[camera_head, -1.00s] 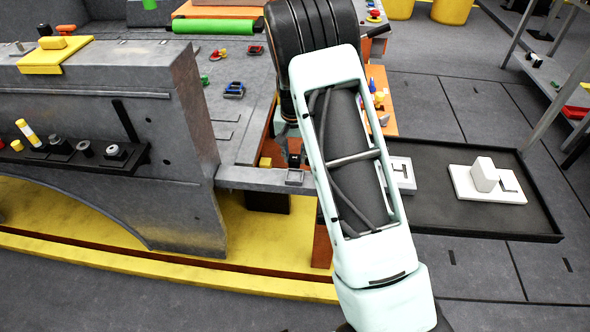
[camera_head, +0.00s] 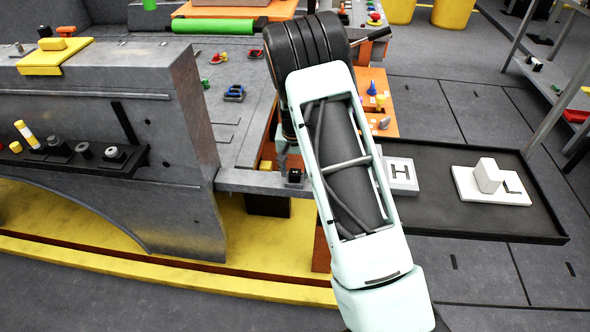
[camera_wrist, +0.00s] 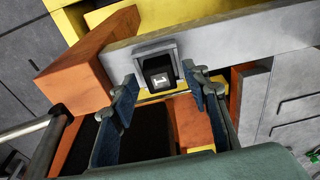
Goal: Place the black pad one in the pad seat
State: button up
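The black pad one (camera_wrist: 160,75), a small black block with a white "1", sits within the grey frame of the pad seat (camera_wrist: 140,54) on a grey metal beam. In the head view the black pad (camera_head: 294,175) shows as a small dark block on the beam's edge. I cannot tell whether it is fully down. My gripper (camera_wrist: 160,84) is open, with one blue-padded finger on each side of the pad's near side. The fingers look apart from the pad. In the head view my arm hides most of the gripper.
A black tray (camera_head: 435,219) on the right holds white blocks marked H (camera_head: 402,175) and L (camera_head: 505,195). An orange beam (camera_wrist: 90,62) stands close to the left finger in the wrist view. A grey housing (camera_head: 195,160) rises left of the seat.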

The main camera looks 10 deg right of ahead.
jog(key=shift+r, duration=0.15)
notch_tip(320, 180, up, 12)
jog(key=s+p, duration=0.1)
jog(key=p, duration=0.1)
jog(key=shift+s+a, duration=0.25)
jog(key=shift+s, duration=0.1)
jog(key=shift+s, duration=0.1)
dwell(0.3)
